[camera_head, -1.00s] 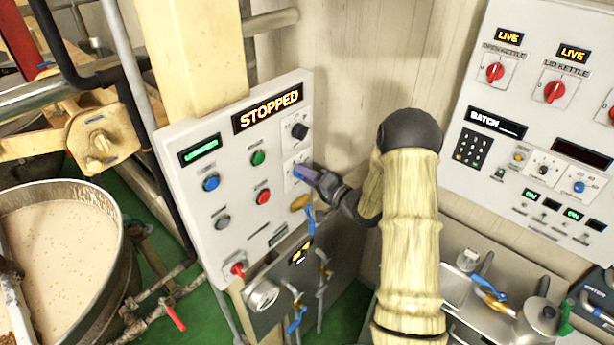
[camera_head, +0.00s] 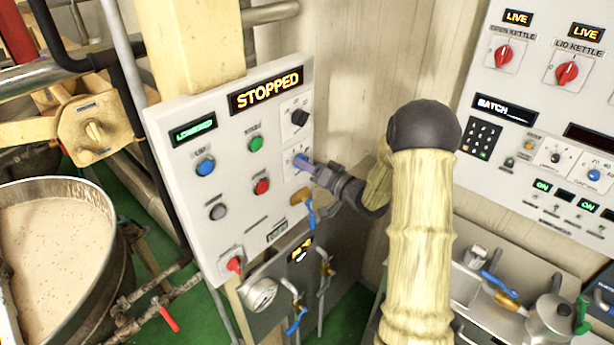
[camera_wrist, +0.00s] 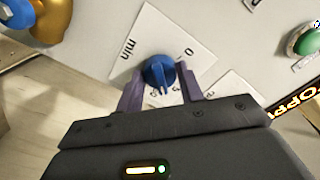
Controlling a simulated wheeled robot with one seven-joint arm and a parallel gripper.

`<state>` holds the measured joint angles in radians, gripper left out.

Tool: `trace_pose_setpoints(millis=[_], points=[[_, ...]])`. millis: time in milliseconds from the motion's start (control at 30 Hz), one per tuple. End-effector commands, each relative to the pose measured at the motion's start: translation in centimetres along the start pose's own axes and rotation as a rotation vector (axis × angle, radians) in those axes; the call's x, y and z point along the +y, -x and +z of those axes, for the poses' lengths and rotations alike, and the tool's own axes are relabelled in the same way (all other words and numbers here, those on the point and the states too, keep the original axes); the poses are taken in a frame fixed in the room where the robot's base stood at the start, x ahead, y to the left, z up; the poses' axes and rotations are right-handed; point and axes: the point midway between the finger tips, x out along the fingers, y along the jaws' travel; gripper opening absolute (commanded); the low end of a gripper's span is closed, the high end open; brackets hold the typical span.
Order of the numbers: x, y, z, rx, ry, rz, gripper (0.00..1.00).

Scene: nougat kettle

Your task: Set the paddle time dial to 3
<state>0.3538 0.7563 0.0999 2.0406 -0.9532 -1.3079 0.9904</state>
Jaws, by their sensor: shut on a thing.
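The paddle time dial (camera_wrist: 158,72) is a small blue knob on a white plate marked "min" and "0". My gripper's purple fingers (camera_wrist: 160,82) are on either side of the knob and shut on it. The knob's pointer ridge faces down toward my palm in the wrist view. Other numerals on the plate are partly covered, so the exact setting is hard to read. In the head view my gripper (camera_head: 303,162) is at the right side of the white control panel (camera_head: 235,205), and its fingers mostly hide the dial.
The panel has a "STOPPED" display (camera_head: 266,91), a black knob (camera_head: 299,118) above the dial, and green (camera_head: 255,144), red (camera_head: 262,186) and blue (camera_head: 205,166) buttons. A blue-handled valve (camera_head: 309,211) hangs just below my gripper. A kettle (camera_head: 60,240) stands at left.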

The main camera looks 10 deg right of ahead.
Motion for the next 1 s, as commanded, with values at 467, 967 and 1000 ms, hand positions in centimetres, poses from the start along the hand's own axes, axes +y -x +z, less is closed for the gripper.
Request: trace_pose_setpoints(millis=[467,967,1000], points=[[0.51,0.04,0.43,0.003,0.456,0.000,0.14],[0.48,0.01,0.36,0.001,0.917,0.000,0.14],[0.44,0.01,0.33,0.002,0.947,-0.001,0.14]])
